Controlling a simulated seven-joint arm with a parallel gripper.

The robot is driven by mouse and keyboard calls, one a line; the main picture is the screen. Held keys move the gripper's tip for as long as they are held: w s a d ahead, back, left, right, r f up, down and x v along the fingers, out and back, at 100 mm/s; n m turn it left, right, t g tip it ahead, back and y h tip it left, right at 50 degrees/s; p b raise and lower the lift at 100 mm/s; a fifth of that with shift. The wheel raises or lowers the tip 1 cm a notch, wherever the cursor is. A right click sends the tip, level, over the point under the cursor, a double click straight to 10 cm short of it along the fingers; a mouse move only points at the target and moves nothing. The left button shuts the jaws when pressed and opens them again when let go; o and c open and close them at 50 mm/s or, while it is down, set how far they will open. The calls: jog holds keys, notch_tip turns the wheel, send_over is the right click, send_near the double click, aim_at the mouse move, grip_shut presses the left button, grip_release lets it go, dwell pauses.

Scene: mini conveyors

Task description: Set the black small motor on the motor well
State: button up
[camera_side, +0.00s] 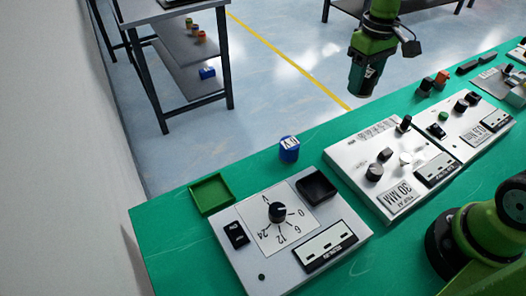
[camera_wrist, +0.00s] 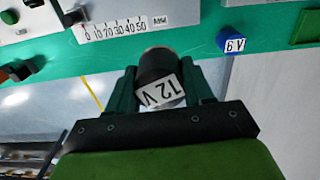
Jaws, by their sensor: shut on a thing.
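My gripper (camera_side: 363,74) is shut on a black small motor (camera_wrist: 154,64) with a white "12 V" label. The motor sits between the two fingers in the wrist view. In the side view, the gripper hangs above and beyond the far edge of the green table, over the floor in the picture. A black square open well (camera_side: 317,188), which looks like the motor well, is on the near panel beside the dial, and it looks empty. A blue "6 V" motor (camera_side: 289,149) stands on the table behind that panel, also seen in the wrist view (camera_wrist: 231,40).
A green square tray (camera_side: 211,194) lies left of the near panel (camera_side: 250,262), which has a black dial (camera_side: 278,211). A second panel (camera_side: 350,160) with knobs and a ruler stands right of it. Small coloured blocks (camera_side: 441,79) lie at the far right.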

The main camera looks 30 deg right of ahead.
jog(key=shift+d+r, duration=0.35)
jog(key=shift+d, duration=0.2)
jog(key=w+a+f+n, duration=0.2)
jog(key=a+f+n, duration=0.2)
jog(key=a+n, duration=0.9)
jog(key=w+a+f+n, duration=0.2)
jog(key=a+f+n, duration=0.2)
jog(key=a+n, duration=0.9)
jog(key=shift+n, duration=3)
jog(key=shift+w, duration=0.1)
jog(key=shift+f, duration=4.75)
